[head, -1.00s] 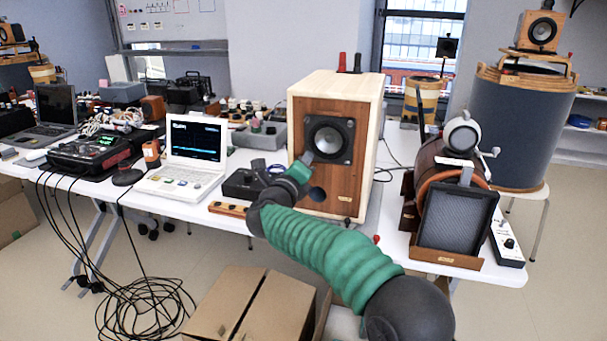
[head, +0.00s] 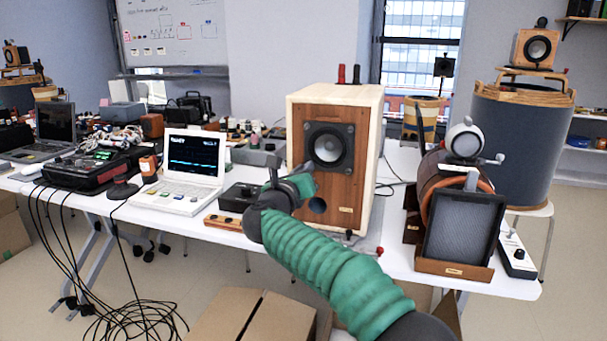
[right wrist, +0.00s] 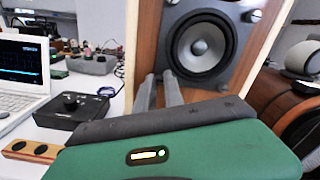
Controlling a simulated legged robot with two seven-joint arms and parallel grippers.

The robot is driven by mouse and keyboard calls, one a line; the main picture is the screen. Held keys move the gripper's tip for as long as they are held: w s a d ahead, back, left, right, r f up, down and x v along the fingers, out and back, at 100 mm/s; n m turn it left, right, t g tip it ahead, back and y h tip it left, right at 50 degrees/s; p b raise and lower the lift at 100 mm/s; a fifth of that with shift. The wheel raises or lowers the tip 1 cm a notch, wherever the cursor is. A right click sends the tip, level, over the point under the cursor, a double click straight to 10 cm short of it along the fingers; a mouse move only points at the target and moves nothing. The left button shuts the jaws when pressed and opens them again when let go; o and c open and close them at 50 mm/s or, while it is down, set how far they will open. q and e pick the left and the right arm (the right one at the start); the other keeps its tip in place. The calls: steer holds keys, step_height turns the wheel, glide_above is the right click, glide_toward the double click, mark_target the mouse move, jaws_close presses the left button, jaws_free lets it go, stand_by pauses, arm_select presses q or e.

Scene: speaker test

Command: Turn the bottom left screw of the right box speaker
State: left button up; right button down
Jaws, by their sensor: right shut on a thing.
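The wooden box speaker (head: 345,195) stands upright on the table, with a pale cabinet and a brown front. Its round driver (head: 328,147) sits in a dark square frame, and it also fills the upper right wrist view (right wrist: 201,46). My right gripper (right wrist: 160,80) reaches the lower left corner of that frame. Its two grey fingers are close together and shut on the bottom left screw, which they mostly hide. In the head view the right gripper (head: 304,168) is at the speaker's front, left of the port hole. My left gripper is not in view.
A white laptop (head: 180,175) and a black knob box (head: 238,197) stand left of the speaker. A brown drum-shaped device with a grey mesh panel (head: 462,228) stands to the right. Cardboard boxes (head: 235,322) lie on the floor in front.

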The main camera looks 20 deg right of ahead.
steer(key=shift+w+a+f, duration=0.1)
steer(key=shift+f, duration=0.3)
steer(key=c, duration=1.5)
jaws_free()
steer(key=shift+o, duration=0.2)
steer(key=shift+r, duration=0.2)
steer(key=p+v, duration=0.2)
steer(key=v, duration=1.5)
steer(key=shift+w, duration=0.1)
